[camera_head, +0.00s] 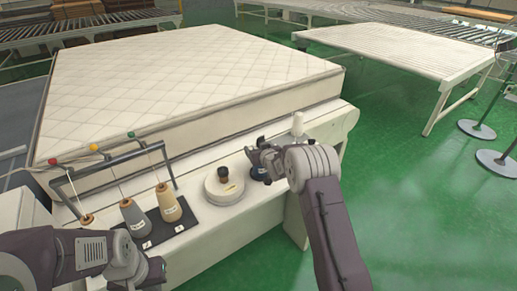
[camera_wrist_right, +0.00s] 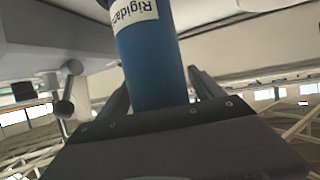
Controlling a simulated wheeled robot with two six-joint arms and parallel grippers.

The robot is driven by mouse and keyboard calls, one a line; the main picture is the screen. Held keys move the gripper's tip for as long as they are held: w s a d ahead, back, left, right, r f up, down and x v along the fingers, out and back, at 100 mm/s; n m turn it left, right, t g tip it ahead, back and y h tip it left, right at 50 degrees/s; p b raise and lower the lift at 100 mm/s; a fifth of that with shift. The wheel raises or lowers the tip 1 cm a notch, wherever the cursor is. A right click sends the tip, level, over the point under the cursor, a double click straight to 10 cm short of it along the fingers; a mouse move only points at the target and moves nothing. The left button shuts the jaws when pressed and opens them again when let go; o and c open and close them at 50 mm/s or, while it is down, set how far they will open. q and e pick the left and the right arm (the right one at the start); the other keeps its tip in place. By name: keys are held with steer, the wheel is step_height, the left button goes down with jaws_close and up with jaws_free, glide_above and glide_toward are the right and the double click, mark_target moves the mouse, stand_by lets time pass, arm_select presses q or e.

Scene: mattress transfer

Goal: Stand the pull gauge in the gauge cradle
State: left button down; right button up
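My right gripper (camera_head: 262,158) is over the cream bench in front of the mattress. In the right wrist view, a blue cylinder (camera_wrist_right: 150,55) with a white label reading "Rigida…" stands between its fingers (camera_wrist_right: 160,88). The fingers lie close along both sides; whether they press on it is unclear. In the head view, a dark blue part (camera_head: 258,174) shows below this gripper. The blue cylinder may be the pull gauge; no reading face shows. I cannot pick out the gauge cradle for certain. My left gripper (camera_head: 150,272) is low at the left; its fingers are unclear.
A round white block (camera_head: 224,190) with a brown knob sits left of the right gripper. Thread cones (camera_head: 168,203) stand on a dark mat (camera_head: 178,228) beside a thread frame (camera_head: 70,188). A white bottle-like item (camera_head: 298,124) stands behind. The quilted mattress (camera_head: 180,70) fills the back.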

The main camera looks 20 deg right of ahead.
steer(key=b+v, duration=0.1)
steer(key=v, duration=1.1)
steer(key=s+a+f+g, duration=0.1)
steer(key=s+f+g, duration=0.2)
steer(key=s, duration=0.7)
steer(key=s+a+f+g, duration=0.1)
steer(key=s+f+g, duration=0.2)
steer(key=s, duration=0.8)
steer(key=s+a+f+g, duration=0.1)
steer(key=s+f+g, duration=0.2)
steer(key=s+g, duration=0.3)
steer(key=s, duration=0.4)
steer(key=shift+s+m, duration=0.25)
steer(key=shift+m, duration=0.05)
steer(key=shift+f, duration=0.1)
